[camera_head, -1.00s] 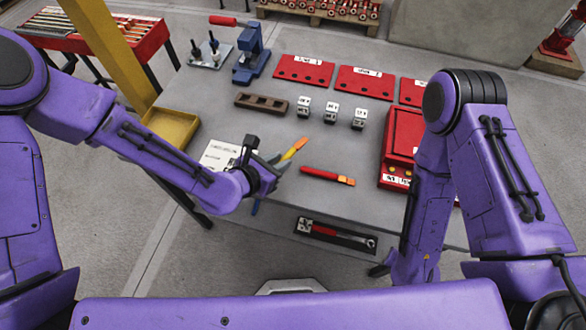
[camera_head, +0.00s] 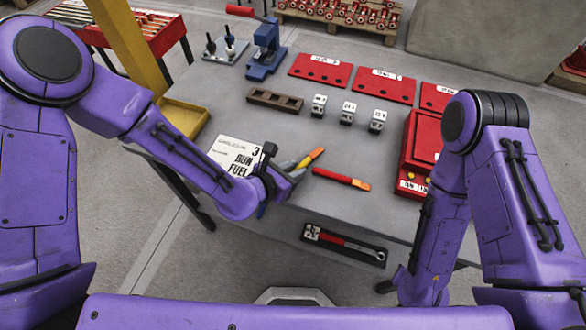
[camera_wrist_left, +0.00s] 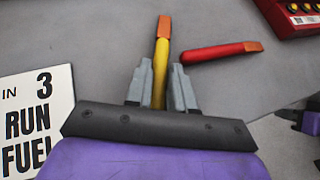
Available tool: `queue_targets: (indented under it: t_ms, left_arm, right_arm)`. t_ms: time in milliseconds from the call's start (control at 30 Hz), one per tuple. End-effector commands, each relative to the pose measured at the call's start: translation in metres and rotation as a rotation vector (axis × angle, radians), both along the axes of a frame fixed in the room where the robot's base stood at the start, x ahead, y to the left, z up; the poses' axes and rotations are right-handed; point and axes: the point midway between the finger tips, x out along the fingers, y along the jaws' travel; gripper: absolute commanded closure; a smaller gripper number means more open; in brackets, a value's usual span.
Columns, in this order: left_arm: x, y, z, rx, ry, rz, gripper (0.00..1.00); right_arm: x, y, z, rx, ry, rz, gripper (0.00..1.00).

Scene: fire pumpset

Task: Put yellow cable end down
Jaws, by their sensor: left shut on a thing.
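The yellow cable end (camera_head: 309,160) with an orange tip is between the fingers of my left gripper (camera_head: 290,172). In the left wrist view the yellow cable end (camera_wrist_left: 161,62) points away, with the left gripper (camera_wrist_left: 161,85) shut on it. It is over the grey table (camera_head: 225,112); I cannot tell whether it touches the top. A red cable end (camera_head: 340,179) with an orange tip lies on the table to the right, apart from the yellow one. My right arm stands at the right; its gripper is not clearly seen.
A white card (camera_head: 232,152) lies left of the left gripper. A red box (camera_head: 415,150) stands to the right. Small marked blocks (camera_head: 347,113), a brown holder (camera_head: 274,99) and red plates (camera_head: 320,70) lie farther back. A wrench tray (camera_head: 343,245) is at the front edge.

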Motion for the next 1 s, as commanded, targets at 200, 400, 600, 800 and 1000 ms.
queue_targets:
  t_ms: [200, 400, 600, 800, 1000]
  left_arm:
    - [0.0, 0.0, -0.001, 0.0, 0.0, 0.0, 0.52]
    - [0.0, 0.0, -0.001, 0.0, 0.0, 0.0, 0.52]
    - [0.0, -0.001, 0.015, 0.003, -0.004, -0.004, 0.52]
    - [-0.031, 0.028, 0.038, -0.004, 0.001, 0.006, 0.52]
    - [-0.06, 0.051, 0.072, -0.001, 0.007, 0.002, 0.52]
  right_arm:
    - [0.0, 0.0, -0.001, 0.0, 0.0, 0.0, 1.0]
    - [0.0, 0.0, -0.001, 0.0, 0.0, 0.0, 1.0]
    - [0.0, 0.0, 0.012, 0.0, 0.0, 0.0, 1.0]
    - [0.0, 0.0, 0.004, 0.0, 0.0, 0.0, 1.0]
    - [0.0, 0.0, 0.056, 0.0, 0.0, 0.0, 1.0]
